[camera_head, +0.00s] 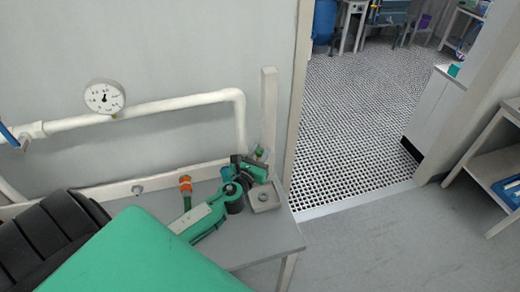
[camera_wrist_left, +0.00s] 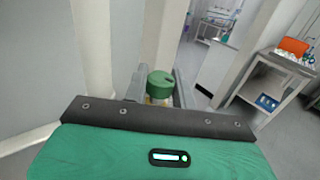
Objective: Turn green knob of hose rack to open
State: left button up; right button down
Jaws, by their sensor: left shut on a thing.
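The green knob (camera_wrist_left: 161,82) is round and stands upright in the left wrist view, between the two grey fingers of my left gripper (camera_wrist_left: 160,92). The fingers are shut on it, one on each side. A brass-coloured part shows just below the knob; the rest is hidden behind the gripper body. In the head view the left gripper (camera_head: 259,166) is at the right end of the rack's pipework, by the wall post. The knob (camera_head: 259,152) is only a small green patch there, partly covered. My right gripper is not in view.
A white pipe (camera_head: 180,103) with a round gauge (camera_head: 104,97) runs along the wall. An orange-and-green hose fitting (camera_head: 186,187) stands left of the gripper. The grey bench (camera_head: 262,238) ends just right of it. A doorway with open floor (camera_head: 350,120) lies beyond.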

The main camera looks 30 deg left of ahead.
pick_arm(q)
jog(key=n+y, duration=0.2)
jog(key=y, duration=0.1)
jog(key=shift+d+g, duration=0.15)
jog(key=shift+g, duration=0.25)
jog(key=n+g+y, duration=0.2)
jog(key=y, duration=0.2)
jog(key=shift+f+n+p, duration=0.1)
jog(key=shift+n+p, duration=0.2)
jog(key=shift+n, duration=0.1)
jog(key=n+g+y+b, duration=0.1)
jog(key=n+g+y, duration=0.4)
jog(key=g, duration=0.1)
jog(key=shift+y, duration=0.4)
jog(key=n+g+y+b, duration=0.1)
jog(key=n+g, duration=0.2)
jog(key=g, duration=0.1)
jog(key=n+g+y+b, duration=0.1)
jog(key=n+g, duration=0.1)
jog(key=g, duration=0.2)
jog(key=shift+n, duration=0.4)
jog(key=shift+n+g+h+b, duration=0.25)
jog(key=shift+n+g+b, duration=0.25)
jog(key=shift+n+g, duration=1.15)
jog(key=shift+n+g+h+b, duration=0.25)
jog(key=shift+n+g+b, duration=0.5)
jog(key=shift+g, duration=1.6)
jog(key=shift+n, duration=0.3)
jog(key=o, duration=1)
jog(key=shift+c, duration=0.2)
